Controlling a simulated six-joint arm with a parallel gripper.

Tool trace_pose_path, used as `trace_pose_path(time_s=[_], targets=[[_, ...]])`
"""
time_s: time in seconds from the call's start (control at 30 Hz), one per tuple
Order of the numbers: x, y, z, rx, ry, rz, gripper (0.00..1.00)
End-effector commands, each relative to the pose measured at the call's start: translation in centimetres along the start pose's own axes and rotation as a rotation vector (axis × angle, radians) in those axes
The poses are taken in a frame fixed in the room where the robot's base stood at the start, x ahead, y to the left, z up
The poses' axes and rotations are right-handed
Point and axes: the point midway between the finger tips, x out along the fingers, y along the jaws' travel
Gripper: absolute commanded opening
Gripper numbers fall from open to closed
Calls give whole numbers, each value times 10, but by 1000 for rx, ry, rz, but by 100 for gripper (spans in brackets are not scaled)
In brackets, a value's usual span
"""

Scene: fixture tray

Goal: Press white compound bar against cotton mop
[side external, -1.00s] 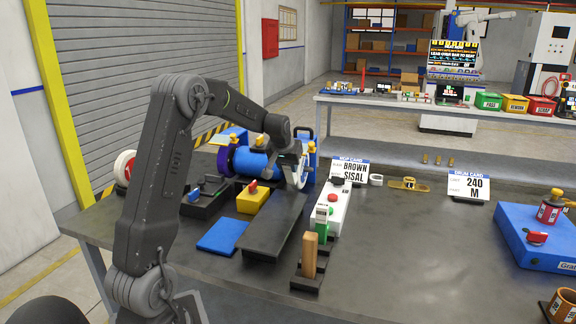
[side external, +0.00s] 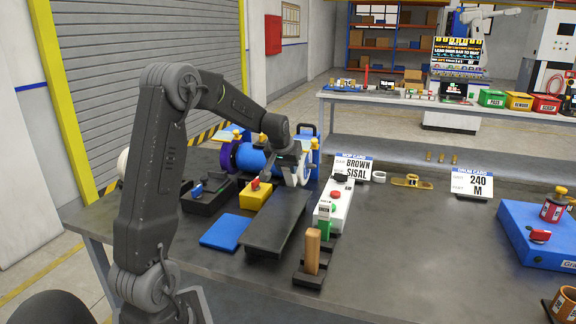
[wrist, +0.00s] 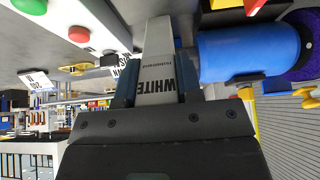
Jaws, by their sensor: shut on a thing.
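My gripper (wrist: 157,92) is shut on a pale grey-white bar (wrist: 158,68) marked WHITE, with one finger on each side. In the side view, my gripper (side external: 289,155) is low beside the pale round cotton mop (side external: 304,168) at the right end of the blue motor (side external: 250,160). My arm partly hides the mop and the bar there. In the wrist view the bar covers the area by the motor's end, so I cannot tell whether bar and mop touch.
A purple wheel (side external: 227,156) is at the motor's other end. A yellow box with a red switch (side external: 256,196), a blue pad (side external: 224,232) and a dark sloped plate (side external: 268,230) lie in front. A white button box (side external: 337,205) stands at the right.

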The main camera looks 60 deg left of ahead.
Motion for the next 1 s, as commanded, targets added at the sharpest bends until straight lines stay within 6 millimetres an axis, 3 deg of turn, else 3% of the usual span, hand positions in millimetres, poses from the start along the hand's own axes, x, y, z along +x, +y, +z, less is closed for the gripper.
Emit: trace_pose_path(time_s=[0.27,0.7,1.0], targets=[[-2,0,2,0,1,0,4],[-20,0,33,0,2,1,4],[-20,0,34,0,2,1,4]])
